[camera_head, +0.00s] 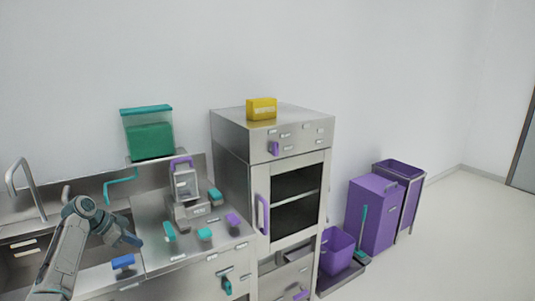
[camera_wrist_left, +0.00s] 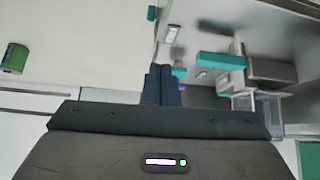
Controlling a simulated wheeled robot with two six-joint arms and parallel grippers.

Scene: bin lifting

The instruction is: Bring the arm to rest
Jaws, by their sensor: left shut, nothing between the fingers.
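My left arm comes in from the lower left in the head view, raised over the sink end of the steel counter. Its gripper (camera_head: 130,239) points to the right, above the counter's front part and apart from the things on it. In the left wrist view the two dark fingers (camera_wrist_left: 161,86) are together with nothing between them. My right arm and gripper are not in view.
A steel counter (camera_head: 160,215) holds a machine (camera_head: 187,190) and several small teal and purple blocks. A tall steel oven cabinet (camera_head: 230,150) stands to the right with a yellow box (camera_head: 261,109) on top. Purple bins (camera_head: 372,215) stand beyond it. Floor at right is clear.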

